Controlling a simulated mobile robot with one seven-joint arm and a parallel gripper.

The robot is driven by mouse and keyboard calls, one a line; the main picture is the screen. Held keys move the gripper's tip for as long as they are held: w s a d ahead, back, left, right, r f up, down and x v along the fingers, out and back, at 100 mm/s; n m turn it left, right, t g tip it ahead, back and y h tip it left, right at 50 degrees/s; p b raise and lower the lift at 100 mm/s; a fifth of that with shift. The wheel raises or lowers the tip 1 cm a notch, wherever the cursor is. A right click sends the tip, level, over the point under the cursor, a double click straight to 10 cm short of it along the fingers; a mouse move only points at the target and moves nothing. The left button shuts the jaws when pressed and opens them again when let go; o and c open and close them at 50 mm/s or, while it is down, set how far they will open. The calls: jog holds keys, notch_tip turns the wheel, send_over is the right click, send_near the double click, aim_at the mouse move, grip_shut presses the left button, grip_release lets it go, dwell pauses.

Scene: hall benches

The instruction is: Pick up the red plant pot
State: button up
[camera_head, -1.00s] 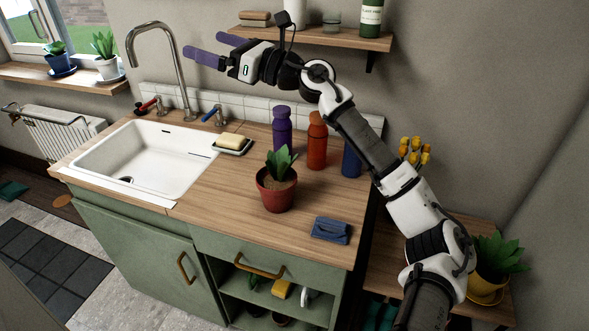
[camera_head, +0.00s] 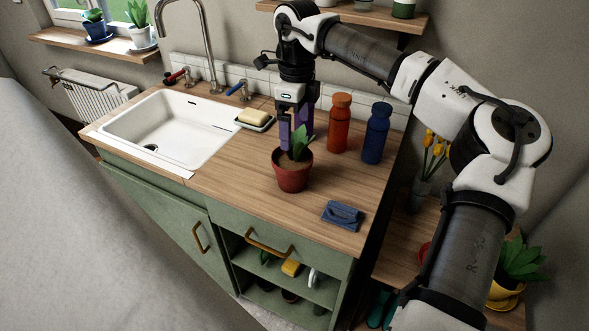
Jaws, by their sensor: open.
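The red plant pot (camera_head: 292,177) stands upright on the wooden counter (camera_head: 245,205), with brown soil and a green leafy plant (camera_head: 300,143) in it. My gripper (camera_head: 292,143) points down with its purple fingers apart, directly above and partly overlapping the pot's plant in the head view. One finger shows in front at the left of the leaves, the other behind at the right. The fingertips are close to the rim; I cannot tell whether they touch the leaves or the pot.
A red bottle (camera_head: 340,124) and a blue bottle (camera_head: 376,134) stand right of the pot. A folded blue cloth (camera_head: 342,215) lies in front. A soap dish (camera_head: 254,121) and the white sink (camera_head: 165,130) are left. A shelf (camera_head: 350,14) hangs above. A grey surface fills the lower left.

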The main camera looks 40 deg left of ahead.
send_over(293, 163)
jog(key=f, duration=0.4)
jog(key=shift+w+d+f+p, duration=0.1)
jog(key=shift+d+f+p, duration=0.1)
jog(key=shift+f+p, duration=0.15)
jog(key=shift+a+f+p, duration=0.2)
jog(key=shift+f+p, duration=0.85)
jog(key=shift+f, duration=1.6)
jog(key=c, duration=0.8)
jog(key=shift+c, duration=0.2)
